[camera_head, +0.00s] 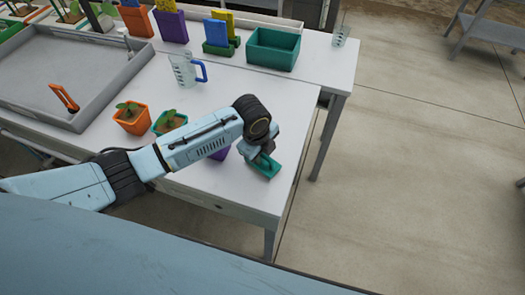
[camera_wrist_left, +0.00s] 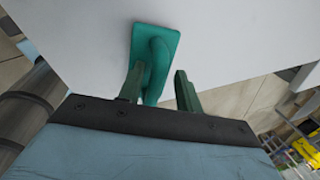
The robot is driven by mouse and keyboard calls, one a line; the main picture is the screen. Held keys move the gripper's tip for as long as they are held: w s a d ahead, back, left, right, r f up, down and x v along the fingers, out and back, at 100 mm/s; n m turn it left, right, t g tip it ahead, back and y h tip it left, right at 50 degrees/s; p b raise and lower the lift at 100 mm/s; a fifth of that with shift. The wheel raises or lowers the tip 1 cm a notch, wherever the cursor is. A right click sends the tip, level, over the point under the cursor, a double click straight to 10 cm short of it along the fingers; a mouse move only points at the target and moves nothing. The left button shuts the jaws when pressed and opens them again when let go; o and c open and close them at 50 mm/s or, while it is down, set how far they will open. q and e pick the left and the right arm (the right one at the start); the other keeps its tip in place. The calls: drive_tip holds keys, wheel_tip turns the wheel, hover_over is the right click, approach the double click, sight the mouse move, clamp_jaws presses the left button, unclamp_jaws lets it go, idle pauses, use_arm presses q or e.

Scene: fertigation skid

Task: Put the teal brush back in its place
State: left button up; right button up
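The teal brush (camera_head: 267,167) lies on the white table near its front right corner. In the left wrist view the teal brush (camera_wrist_left: 168,36) shows a flat plate with a raised looped handle. My left gripper (camera_head: 262,157) is down at the brush, and the arm partly covers it. In the left wrist view my left gripper (camera_wrist_left: 160,70) has its two fingers apart, one on each side of the handle. A gap shows between the handle and the right-hand finger. My right gripper is not in view.
Orange (camera_head: 132,118) and teal (camera_head: 168,122) seedling pots stand behind my arm; a purple item (camera_head: 220,153) is partly hidden by it. A grey tray (camera_head: 90,100) is at left.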

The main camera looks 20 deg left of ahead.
use_arm(q)
wheel_tip(320, 180, up, 12)
drive_tip(key=s+a+p, duration=0.1)
drive_tip(key=s+p, duration=0.1)
drive_tip(key=shift+s, duration=0.1)
idle(0.3)
